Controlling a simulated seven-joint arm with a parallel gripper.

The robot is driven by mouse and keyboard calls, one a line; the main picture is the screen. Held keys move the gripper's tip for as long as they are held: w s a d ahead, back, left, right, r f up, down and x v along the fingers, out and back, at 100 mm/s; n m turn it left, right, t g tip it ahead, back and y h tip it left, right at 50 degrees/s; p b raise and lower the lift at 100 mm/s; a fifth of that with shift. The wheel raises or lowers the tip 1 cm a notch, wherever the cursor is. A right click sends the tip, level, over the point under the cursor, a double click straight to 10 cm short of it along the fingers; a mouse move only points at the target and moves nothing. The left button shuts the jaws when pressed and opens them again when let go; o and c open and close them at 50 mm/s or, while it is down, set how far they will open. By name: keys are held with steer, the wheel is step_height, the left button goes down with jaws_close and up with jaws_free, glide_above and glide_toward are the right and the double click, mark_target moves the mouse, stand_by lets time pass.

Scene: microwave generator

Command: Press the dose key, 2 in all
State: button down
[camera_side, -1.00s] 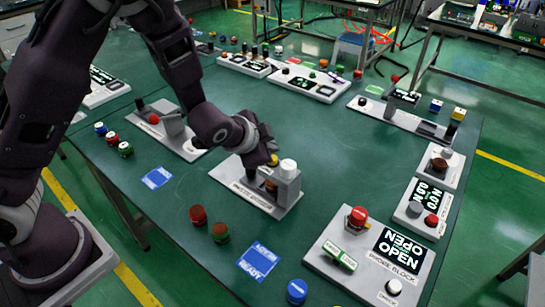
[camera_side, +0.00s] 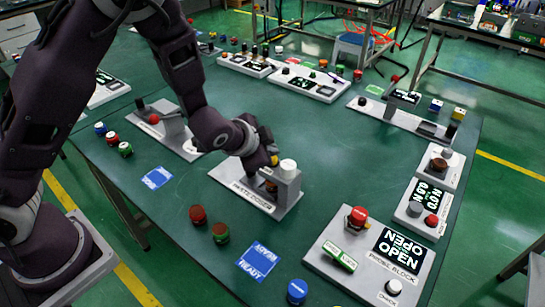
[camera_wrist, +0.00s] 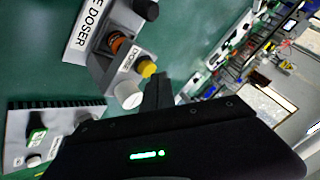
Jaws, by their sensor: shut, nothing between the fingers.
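The paste doser (camera_side: 245,190) is a pale base with a grey block, a white cap (camera_side: 288,165) on top and a brown part at its front. In the wrist view, a yellow key (camera_wrist: 147,69) sits on the block (camera_wrist: 112,72) beside a label that seems to read DOSE. The white cap also shows there (camera_wrist: 128,95). My gripper (camera_side: 268,148) is shut and empty, close over the yellow key in the side view. In the wrist view its dark fingers (camera_wrist: 160,85) end beside the yellow key; I cannot tell whether they touch it.
A purge block panel (camera_side: 370,258) with a red knob stands at the front right. Red and green buttons (camera_side: 209,224) and a blue card (camera_side: 258,262) lie in front of the doser. Another lever station (camera_side: 165,128) is left of it.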

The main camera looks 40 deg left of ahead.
steer(key=shift+f, duration=0.55)
stand_by(0.5)
stand_by(0.4)
steer(key=shift+r, duration=0.95)
steer(key=shift+r, duration=2.55)
step_height(320, 180, up, 4)
steer(key=shift+f, duration=0.1)
steer(key=shift+f, duration=0.1)
stand_by(0.3)
